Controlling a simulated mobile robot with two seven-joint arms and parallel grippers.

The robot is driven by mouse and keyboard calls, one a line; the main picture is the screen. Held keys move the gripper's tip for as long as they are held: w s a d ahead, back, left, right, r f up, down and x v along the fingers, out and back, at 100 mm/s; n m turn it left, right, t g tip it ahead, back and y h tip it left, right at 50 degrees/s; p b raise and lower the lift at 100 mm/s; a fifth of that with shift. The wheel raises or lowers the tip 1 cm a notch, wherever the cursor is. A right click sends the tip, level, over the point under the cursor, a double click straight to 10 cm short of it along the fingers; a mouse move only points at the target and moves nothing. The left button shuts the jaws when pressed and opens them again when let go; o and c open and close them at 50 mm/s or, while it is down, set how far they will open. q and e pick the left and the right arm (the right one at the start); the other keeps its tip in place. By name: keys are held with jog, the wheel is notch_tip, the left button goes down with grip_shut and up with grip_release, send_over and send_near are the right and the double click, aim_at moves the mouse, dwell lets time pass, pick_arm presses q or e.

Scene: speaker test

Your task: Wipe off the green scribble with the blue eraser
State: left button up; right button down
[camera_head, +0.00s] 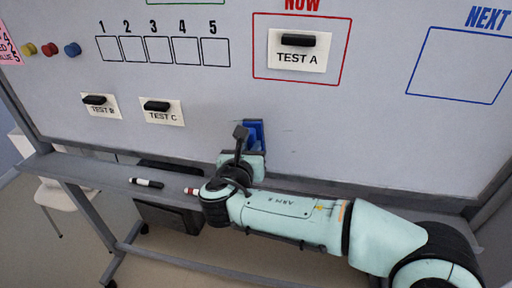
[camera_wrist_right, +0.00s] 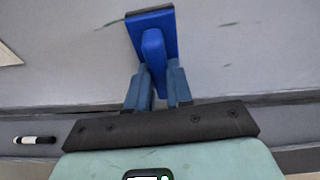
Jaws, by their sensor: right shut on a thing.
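My right gripper (camera_head: 249,152) is shut on the blue eraser (camera_head: 254,129) at the lower middle of the whiteboard (camera_head: 330,140). In the right wrist view, the gripper's fingers (camera_wrist_right: 158,90) grip the handle of the eraser (camera_wrist_right: 165,22), whose dark pad edge is at the top. The eraser is at the board face; I cannot tell whether it touches. A thin dark-green mark (camera_wrist_right: 110,23) shows left of the eraser in the wrist view. Small dark marks (camera_wrist_right: 229,23) show to its right. Any scribble behind the eraser is hidden. My left gripper is not in view.
A black marker (camera_head: 146,183) and a red-ended marker (camera_head: 193,191) lie on the ledge below the board. Labels TEST B (camera_head: 101,105), TEST C (camera_head: 161,111) and TEST A (camera_head: 299,50) hang under black magnets. Coloured round magnets (camera_head: 50,49) sit at upper left.

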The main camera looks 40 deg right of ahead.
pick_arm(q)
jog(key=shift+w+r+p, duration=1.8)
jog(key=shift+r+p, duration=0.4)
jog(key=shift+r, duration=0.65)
pick_arm(e)
jog(key=shift+w+a+r, duration=1)
jog(key=shift+w+a, duration=1.2)
jog(key=shift+w, duration=0.3)
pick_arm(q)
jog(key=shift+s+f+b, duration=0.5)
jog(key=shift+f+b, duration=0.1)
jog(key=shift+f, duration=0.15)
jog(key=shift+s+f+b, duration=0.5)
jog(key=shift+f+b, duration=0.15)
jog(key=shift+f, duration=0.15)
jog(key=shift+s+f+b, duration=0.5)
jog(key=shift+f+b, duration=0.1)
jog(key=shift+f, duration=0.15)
pick_arm(e)
jog(key=shift+s+d, duration=2)
jog(key=shift+s, duration=0.25)
jog(key=shift+s+d, duration=2)
jog(key=shift+s, duration=0.3)
jog(key=shift+s+d, duration=2)
jog(key=shift+s, duration=0.25)
